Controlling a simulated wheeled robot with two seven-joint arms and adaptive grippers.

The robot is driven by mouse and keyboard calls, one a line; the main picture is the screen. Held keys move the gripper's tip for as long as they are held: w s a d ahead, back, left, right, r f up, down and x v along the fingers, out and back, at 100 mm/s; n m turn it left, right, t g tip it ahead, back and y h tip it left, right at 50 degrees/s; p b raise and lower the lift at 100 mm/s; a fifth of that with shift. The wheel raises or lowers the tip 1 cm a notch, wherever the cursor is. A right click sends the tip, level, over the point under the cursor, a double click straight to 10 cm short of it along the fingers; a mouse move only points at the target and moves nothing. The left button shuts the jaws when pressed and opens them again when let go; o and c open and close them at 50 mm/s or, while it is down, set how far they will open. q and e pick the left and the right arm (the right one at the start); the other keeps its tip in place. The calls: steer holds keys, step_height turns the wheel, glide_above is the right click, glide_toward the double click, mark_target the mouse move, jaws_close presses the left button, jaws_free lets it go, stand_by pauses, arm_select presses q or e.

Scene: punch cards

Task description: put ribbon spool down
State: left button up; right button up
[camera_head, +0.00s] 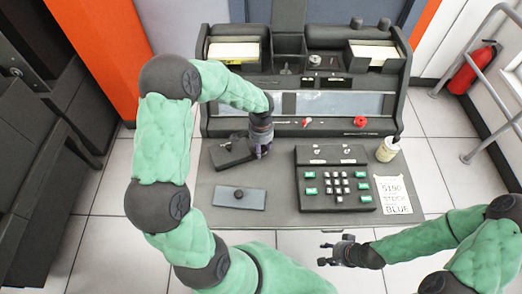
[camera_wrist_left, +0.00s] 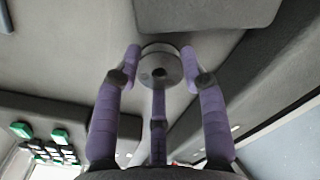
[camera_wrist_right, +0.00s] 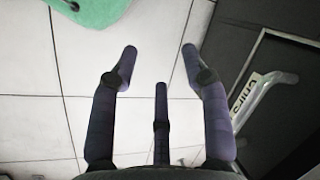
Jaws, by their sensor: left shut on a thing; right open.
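The ribbon spool, a grey round disc with a dark hub (camera_wrist_left: 161,66), sits between the fingers of my left gripper (camera_wrist_left: 160,62) in the left wrist view. The gripper is shut on it, with the grey table top behind it. In the head view my left gripper (camera_head: 261,150) points down over the table, right beside a dark block (camera_head: 230,154); the spool is mostly hidden there. I cannot tell whether it touches the table. My right gripper (camera_head: 328,254) is open and empty in front of the table; its spread fingers also show in the right wrist view (camera_wrist_right: 160,58).
A keypad box (camera_head: 335,205) with green buttons stands right of my left gripper. A flat plate with a knob (camera_head: 253,198) lies in front of it. A cup (camera_head: 388,151) and a paper note (camera_head: 393,194) are at the right. A machine with trays (camera_head: 222,126) stands behind.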

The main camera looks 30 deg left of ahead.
arm_select(q)
steer(key=shift+f, duration=0.65)
steer(key=shift+r, duration=0.15)
arm_select(e)
steer(key=shift+f, duration=0.3)
arm_select(q)
steer(key=o, duration=1.1)
arm_select(e)
steer(key=shift+f, duration=0.1)
arm_select(q)
steer(key=shift+r+p, duration=2.45)
steer(key=shift+r, duration=3.6)
arm_select(e)
steer(key=shift+r, duration=2.55)
